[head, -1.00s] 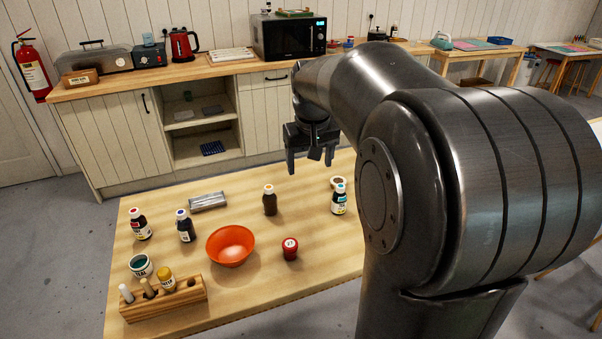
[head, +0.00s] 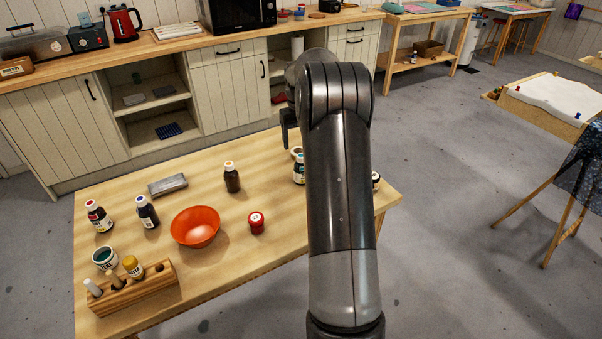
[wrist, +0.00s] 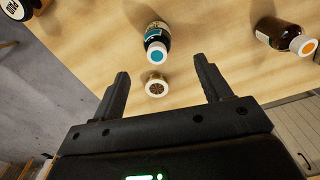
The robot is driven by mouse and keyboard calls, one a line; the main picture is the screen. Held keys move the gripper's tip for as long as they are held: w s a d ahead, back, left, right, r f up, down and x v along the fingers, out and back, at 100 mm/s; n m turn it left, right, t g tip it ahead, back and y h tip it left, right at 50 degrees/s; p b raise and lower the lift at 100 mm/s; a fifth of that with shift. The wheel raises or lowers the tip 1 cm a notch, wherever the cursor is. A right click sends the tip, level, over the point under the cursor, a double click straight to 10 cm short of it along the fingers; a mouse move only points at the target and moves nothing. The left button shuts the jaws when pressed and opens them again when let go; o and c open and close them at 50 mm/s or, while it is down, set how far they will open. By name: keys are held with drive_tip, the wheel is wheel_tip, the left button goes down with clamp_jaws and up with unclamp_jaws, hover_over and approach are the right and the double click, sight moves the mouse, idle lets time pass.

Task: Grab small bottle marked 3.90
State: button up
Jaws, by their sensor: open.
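Several small bottles stand on the wooden table (head: 225,255); I cannot read 3.90 on any. A brown orange-capped bottle (head: 232,178) stands near the back and shows at the upper right of the wrist view (wrist: 280,35). A teal-capped bottle (head: 299,173) is partly behind my arm; it shows beyond my fingertips in the wrist view (wrist: 156,38). A red-capped bottle (head: 98,217) and a blue-capped bottle (head: 147,213) stand at the left. My gripper (wrist: 163,74) is open and empty, largely hidden by my arm in the head view.
A small white-rimmed pot with a speckled top (wrist: 157,86) sits between my fingers in the wrist view, near the teal-capped bottle. An orange bowl (head: 195,227), red pot (head: 257,222), metal case (head: 168,185) and wooden rack (head: 133,289) occupy the table. Bare wood lies between them.

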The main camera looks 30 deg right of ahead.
sight(300, 157)
wheel_tip(300, 157, down, 4)
drive_tip(key=shift+f, duration=0.1)
drive_tip(key=f, duration=0.5)
drive_tip(key=shift+w+d+f, duration=0.1)
drive_tip(key=shift+w+d, duration=0.05)
drive_tip(key=shift+d, duration=0.2)
drive_tip(key=c, duration=1.4)
